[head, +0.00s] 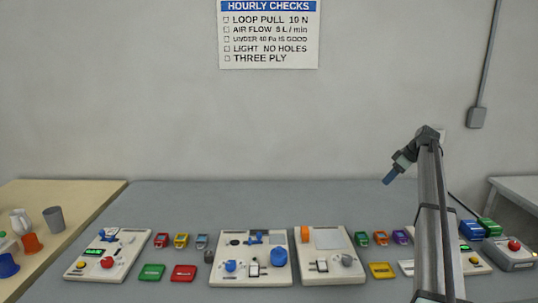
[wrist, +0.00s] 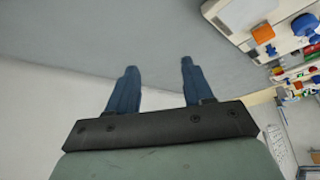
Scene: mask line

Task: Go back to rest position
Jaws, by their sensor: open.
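My gripper (head: 388,178) is raised above the grey table (head: 370,203) in the head view, at the right of the middle, with its blue fingers tilted down to the left. In the wrist view my gripper (wrist: 158,68) shows two blue fingers set apart with nothing between them. It is open and empty, clear of the objects on the table.
A white test board (head: 107,254) stands at the left, two more boards (head: 250,281) (head: 328,272) in the middle. Small coloured blocks and flat red and green pads lie between them. A grey box with a red button (head: 512,252) is at the right. The table's back strip is bare.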

